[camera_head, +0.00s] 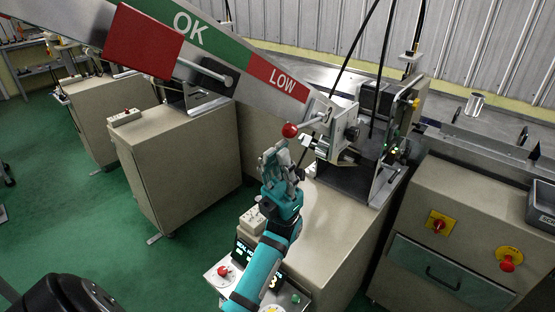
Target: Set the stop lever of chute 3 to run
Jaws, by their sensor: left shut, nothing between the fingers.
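A lever with a red ball knob (290,130) sticks out on a short metal rod at the lower end of the sloping chute (232,62), which has a green OK band and a red LOW band. My left gripper (273,153) is shut and empty, pointing up just below and left of the red knob. Whether the fingers touch the knob cannot be told. The right gripper is not in view.
A beige cabinet (340,225) stands under the machine head (340,140). A control box (222,272) with a red button and display sits below my left arm. Another cabinet (465,215) with red knobs is at right. Green floor is open at left.

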